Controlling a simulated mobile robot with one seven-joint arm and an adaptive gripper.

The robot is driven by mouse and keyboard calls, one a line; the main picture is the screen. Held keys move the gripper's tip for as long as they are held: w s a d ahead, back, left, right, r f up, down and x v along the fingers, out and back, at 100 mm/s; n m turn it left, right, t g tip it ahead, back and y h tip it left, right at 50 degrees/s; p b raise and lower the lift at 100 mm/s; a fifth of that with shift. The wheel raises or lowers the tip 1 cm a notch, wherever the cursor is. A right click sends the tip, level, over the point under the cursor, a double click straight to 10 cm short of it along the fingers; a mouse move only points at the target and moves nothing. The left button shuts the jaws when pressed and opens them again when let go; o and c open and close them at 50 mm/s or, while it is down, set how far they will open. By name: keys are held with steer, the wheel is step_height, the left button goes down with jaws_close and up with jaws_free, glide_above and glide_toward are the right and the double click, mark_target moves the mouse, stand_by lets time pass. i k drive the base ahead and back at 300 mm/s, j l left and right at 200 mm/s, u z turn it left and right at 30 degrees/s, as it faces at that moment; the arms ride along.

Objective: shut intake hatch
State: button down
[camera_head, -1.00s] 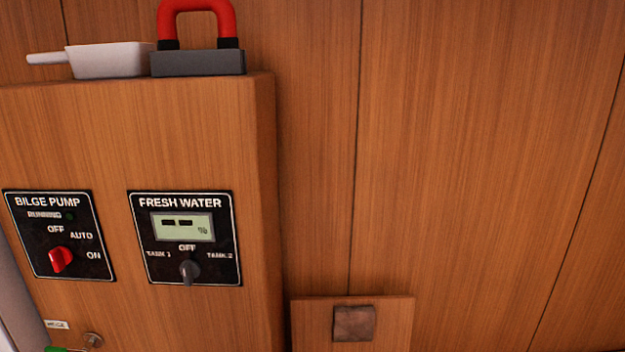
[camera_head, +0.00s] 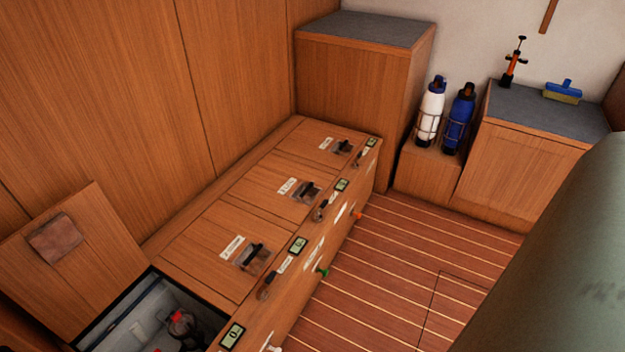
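A long wooden bench with several top hatches runs along the left wall. One hatch lid (camera_head: 100,260) stands raised at the lower left, with a brown patch (camera_head: 55,238) on its face. Below it is an open compartment (camera_head: 140,315), pale inside, with a red and dark fitting (camera_head: 183,323) in it. The other lids, such as the nearest one (camera_head: 205,255), lie flat with dark latches and white labels too small to read. I cannot tell which hatch is the intake hatch. My gripper is not in view.
A tall cabinet (camera_head: 365,75) stands at the bench's far end. White (camera_head: 431,112) and blue (camera_head: 459,118) bottles sit in racks beside a low cabinet (camera_head: 520,165). A large grey-green rounded shape (camera_head: 570,260) fills the lower right. The striped floor (camera_head: 410,255) between is clear.

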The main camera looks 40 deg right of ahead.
mark_target(64, 267)
steer(key=k+z, duration=0.7)
steer(key=z, duration=0.15)
steer(key=i+l+u, duration=0.1)
steer(key=i+u, duration=0.15)
steer(key=i, duration=1.3)
